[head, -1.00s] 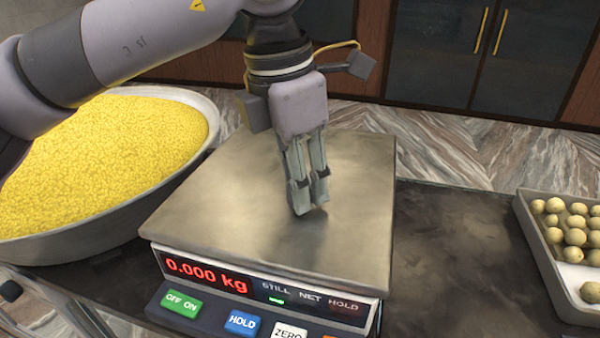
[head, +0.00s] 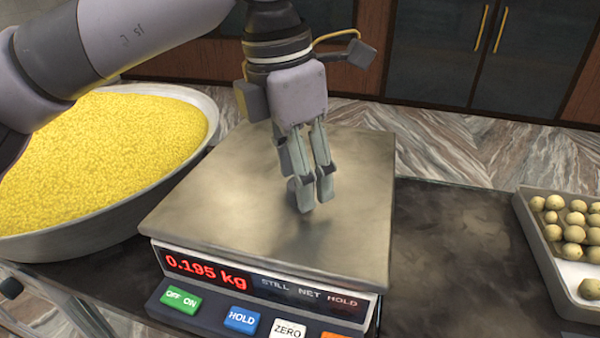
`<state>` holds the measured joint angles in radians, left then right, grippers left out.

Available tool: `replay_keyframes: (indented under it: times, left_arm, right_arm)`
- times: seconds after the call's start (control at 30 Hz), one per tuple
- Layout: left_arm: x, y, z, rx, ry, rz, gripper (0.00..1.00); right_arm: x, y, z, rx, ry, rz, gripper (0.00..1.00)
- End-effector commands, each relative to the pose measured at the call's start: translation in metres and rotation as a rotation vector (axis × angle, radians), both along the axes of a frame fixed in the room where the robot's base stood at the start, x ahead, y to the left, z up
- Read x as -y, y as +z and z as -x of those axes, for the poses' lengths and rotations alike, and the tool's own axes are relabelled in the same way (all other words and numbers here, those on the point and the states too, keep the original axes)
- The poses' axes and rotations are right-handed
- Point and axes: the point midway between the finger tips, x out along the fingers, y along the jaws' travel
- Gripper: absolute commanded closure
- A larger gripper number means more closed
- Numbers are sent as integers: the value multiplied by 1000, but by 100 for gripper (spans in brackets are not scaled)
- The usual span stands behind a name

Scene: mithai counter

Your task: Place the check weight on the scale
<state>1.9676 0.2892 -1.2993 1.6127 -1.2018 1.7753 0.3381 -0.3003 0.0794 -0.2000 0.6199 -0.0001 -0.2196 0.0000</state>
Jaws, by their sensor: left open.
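The scale has a flat steel pan (head: 215,195) and a red display (head: 205,271) reading 0.195 kg. My left gripper (head: 313,193) points down over the middle-right of the pan, with its fingertips close to the surface. Its jaws are open, though the fingers show only a narrow gap from this side. I cannot make out the check weight; the fingers may hide it. My right gripper is not in view.
A wide metal bowl heaped with yellow grains (head: 100,165) stands close to the scale's left. A tray (head: 548,262) of round sweets is at the right edge. The dark counter (head: 450,260) between scale and tray is clear.

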Motion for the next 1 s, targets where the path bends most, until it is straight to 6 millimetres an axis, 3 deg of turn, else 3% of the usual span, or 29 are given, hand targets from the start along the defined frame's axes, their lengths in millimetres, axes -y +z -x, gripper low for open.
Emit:
replay_keyframes:
  times: [0.3, 0.5, 0.7, 1.0]
  left_arm:
    - [-8, 66, 5, 4, 2, 4, 51]
    - [-13, 99, 7, 3, 0, 3, 51]
    - [-15, 112, 8, 1, -1, 2, 51]
    - [-15, 112, 8, 1, -1, 1, 51]
  right_arm:
    - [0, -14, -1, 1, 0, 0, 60]
    - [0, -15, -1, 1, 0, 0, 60]
    - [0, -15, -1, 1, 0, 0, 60]
    - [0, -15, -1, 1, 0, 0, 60]
